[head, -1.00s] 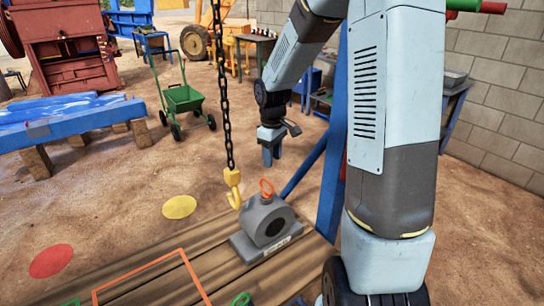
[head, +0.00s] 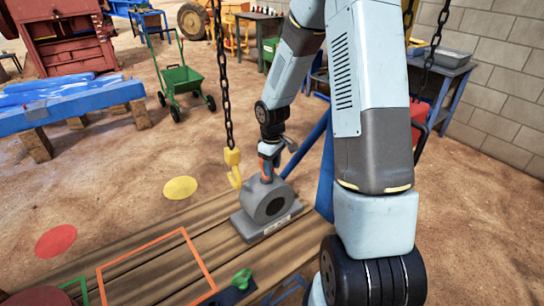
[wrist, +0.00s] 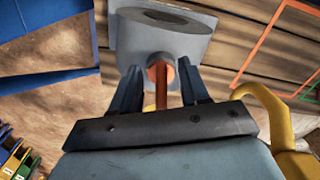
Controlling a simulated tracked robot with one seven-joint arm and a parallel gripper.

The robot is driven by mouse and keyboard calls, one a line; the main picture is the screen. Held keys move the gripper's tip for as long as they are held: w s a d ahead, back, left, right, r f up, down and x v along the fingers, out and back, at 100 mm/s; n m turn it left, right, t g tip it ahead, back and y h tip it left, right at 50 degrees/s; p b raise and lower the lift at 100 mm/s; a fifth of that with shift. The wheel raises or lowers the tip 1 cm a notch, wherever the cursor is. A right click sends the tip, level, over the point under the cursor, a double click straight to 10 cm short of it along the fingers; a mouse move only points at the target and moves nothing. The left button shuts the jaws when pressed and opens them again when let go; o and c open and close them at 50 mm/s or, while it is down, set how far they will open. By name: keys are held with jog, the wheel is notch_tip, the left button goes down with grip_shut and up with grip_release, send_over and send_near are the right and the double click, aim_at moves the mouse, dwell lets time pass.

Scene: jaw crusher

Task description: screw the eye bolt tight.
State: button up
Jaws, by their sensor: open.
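The orange eye bolt (head: 266,168) stands on top of the grey bearing housing (head: 268,205), which sits on the wooden planks. My gripper (head: 267,166) points down at the bolt from above. In the wrist view the eye bolt (wrist: 161,83) stands between the two dark fingers of my gripper (wrist: 160,86), with the housing (wrist: 160,40) beyond. The fingers are open, with a gap on each side of the bolt. Whether the bolt's collar is seated cannot be told. The yellow hook (head: 234,170) hangs on its chain just left of the bolt.
The hook also shows close on the right in the wrist view (wrist: 275,118). A blue post (head: 325,170) stands right of the housing. An orange square outline (head: 150,255) and a green object (head: 241,279) are on the planks in front.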

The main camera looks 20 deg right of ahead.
jog(key=shift+f, duration=0.85)
jog(key=shift+c, duration=0.4)
grip_shut()
